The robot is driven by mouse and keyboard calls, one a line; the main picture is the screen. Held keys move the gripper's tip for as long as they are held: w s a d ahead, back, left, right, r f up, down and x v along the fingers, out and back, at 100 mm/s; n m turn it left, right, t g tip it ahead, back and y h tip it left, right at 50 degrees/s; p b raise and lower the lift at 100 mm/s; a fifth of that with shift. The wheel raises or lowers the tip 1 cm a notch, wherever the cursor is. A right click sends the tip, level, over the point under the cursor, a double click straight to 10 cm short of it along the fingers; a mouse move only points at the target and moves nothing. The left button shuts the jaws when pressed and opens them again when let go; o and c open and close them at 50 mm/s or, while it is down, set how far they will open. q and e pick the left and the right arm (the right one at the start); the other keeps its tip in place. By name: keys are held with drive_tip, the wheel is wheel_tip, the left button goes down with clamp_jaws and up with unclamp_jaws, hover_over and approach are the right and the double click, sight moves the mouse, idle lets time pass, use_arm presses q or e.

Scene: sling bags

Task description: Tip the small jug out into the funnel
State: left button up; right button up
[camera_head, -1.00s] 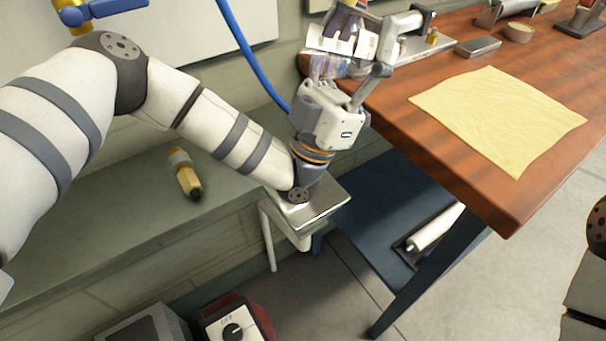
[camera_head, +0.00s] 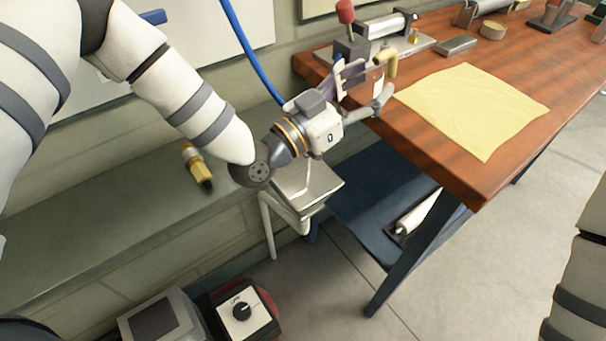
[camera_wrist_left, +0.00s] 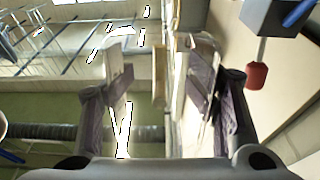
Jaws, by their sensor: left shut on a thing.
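My left gripper (camera_head: 366,82) reaches over the near left corner of the wooden table. It is shut on a small, partly see-through thing, apparently the small jug (camera_head: 376,79), with a tan piece (camera_head: 391,63) beside it. In the left wrist view a tan piece (camera_wrist_left: 158,78) shows between the two fingers, but the jug's outline is washed out by bright light. I cannot tell its tilt or contents. I cannot make out a funnel in either view. My right gripper is outside the views; only part of my right arm shows at the right edge.
A clamp-like device with a red knob (camera_head: 346,11) stands on the wooden table (camera_head: 490,180) just behind the gripper. A yellow cloth (camera_head: 475,108) lies flat to the right. A yellow-and-black tool (camera_head: 197,167) lies on the grey ledge (camera_head: 100,215). A dial box (camera_head: 243,310) is below.

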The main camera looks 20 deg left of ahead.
sight(374, 68)
use_arm(q)
drive_tip(key=shift+w+d+f+g+y, duration=0.1)
drive_tip(key=shift+w+d+g+y, duration=0.15)
drive_tip(key=shift+g+y, duration=0.2)
drive_tip(key=shift+w+d+f+g+y, duration=0.1)
drive_tip(key=shift+w+g+y, duration=0.1)
drive_tip(key=shift+g+y, duration=0.25)
drive_tip(key=shift+r, duration=0.1)
drive_tip(key=shift+r, duration=1.5)
